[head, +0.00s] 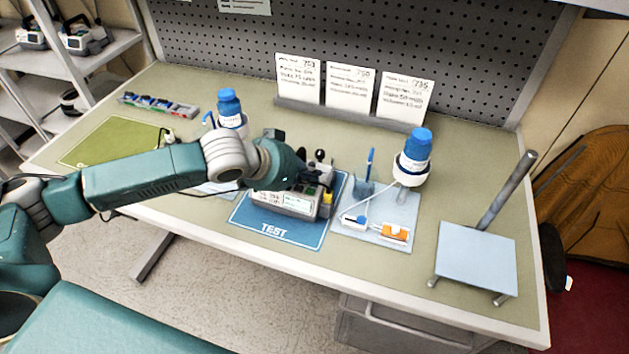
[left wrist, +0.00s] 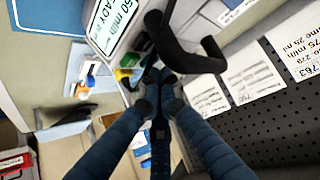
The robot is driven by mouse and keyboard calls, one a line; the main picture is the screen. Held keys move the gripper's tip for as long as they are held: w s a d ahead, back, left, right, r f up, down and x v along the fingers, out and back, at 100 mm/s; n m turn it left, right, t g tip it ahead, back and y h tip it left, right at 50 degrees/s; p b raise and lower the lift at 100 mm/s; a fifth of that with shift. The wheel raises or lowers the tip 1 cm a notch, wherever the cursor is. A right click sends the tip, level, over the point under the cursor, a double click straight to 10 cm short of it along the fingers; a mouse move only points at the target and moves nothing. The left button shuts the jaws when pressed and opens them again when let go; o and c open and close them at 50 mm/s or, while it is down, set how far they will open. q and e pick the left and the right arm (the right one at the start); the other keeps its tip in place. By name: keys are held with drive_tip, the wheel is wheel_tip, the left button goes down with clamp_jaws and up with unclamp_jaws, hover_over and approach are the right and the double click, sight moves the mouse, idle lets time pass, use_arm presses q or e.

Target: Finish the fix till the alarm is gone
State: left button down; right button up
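A grey infusion pump (head: 297,203) stands on the blue TEST mat (head: 277,233); it has a pale green screen and a yellow part on its right side. In the left wrist view the pump's screen (left wrist: 112,22) reads partly "60 ml/h" and "READY", cut off and tilted. A black curved handle (left wrist: 185,55) rises beside it. My left gripper (left wrist: 160,82) has its fingertips together near the pump's side, close to the handle; I see nothing clearly held. In the head view my left arm's wrist hides part of the pump's back. My right gripper is not in view.
Bottles with blue tops stand left (head: 229,110) and right (head: 415,150) of the pump. A pale tray (head: 375,236) carries blue and orange parts. Three cards (head: 350,92) stand behind. A grey stand (head: 477,257) is at right, a green mat (head: 105,140) at left.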

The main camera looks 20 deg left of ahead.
sight(311, 183)
use_arm(q)
drive_tip(key=shift+f, duration=0.45)
idle(0.7)
drive_tip(key=shift+r, duration=0.1)
drive_tip(key=shift+r+p, duration=0.7)
drive_tip(key=shift+p, duration=0.3)
drive_tip(key=shift+r, duration=0.1)
wheel_tip(311, 183, up, 5)
drive_tip(key=p, duration=0.5)
drive_tip(key=shift+p, duration=0.35)
idle(1.1)
